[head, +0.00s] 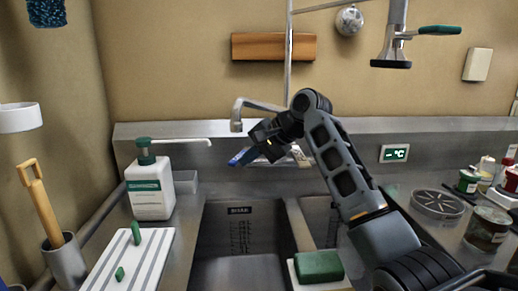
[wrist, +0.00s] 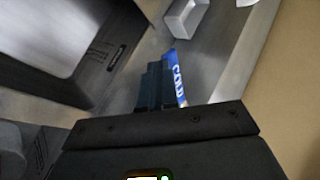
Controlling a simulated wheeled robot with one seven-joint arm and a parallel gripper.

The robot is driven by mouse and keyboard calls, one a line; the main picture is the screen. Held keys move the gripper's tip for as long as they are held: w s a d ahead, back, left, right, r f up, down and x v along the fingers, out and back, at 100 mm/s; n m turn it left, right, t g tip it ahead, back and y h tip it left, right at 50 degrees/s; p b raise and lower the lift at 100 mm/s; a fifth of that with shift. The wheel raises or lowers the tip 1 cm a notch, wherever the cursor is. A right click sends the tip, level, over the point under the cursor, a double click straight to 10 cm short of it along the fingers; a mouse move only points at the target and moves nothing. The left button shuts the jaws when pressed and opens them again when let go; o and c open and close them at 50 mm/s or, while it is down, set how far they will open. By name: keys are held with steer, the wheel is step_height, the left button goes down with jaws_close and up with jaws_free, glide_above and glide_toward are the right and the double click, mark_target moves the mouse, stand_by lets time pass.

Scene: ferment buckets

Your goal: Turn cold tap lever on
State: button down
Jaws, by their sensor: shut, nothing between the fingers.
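The blue cold tap lever (head: 240,157) shows at the back of the sink, just left of my gripper (head: 259,150) in the head view. In the wrist view, the lever (wrist: 178,80), marked COLD, stands right beside the shut fingers (wrist: 156,84), on their right side. I cannot tell whether they touch. The fingers hold nothing. The metal spout (head: 252,105) rises behind my gripper. The lever's base and the tap body are largely hidden by my gripper and arm.
A white soap bottle (head: 151,188) stands left of the sink basin (head: 238,240). A green sponge (head: 319,266) lies in front, near my arm. A spray head (head: 391,55) hangs at upper right. Jars (head: 487,229) crowd the right counter. The space above the basin is clear.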

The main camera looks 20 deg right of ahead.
mark_target(230, 163)
steer(key=shift+x, duration=1.15)
steer(key=shift+a, duration=0.15)
steer(key=shift+a+r+p, duration=0.2)
steer(key=shift+p, duration=0.45)
steer(key=shift+w+a+r+m+t+h+p, duration=0.1)
steer(key=shift+w+a+m+t+h+p, duration=0.35)
steer(key=shift+m+p, duration=0.4)
steer(key=shift+w+a+p, duration=0.25)
steer(key=shift+a+p, duration=0.15)
steer(key=shift+p, duration=0.25)
steer(key=shift+w+a+f, duration=0.1)
steer(key=shift+f, duration=0.2)
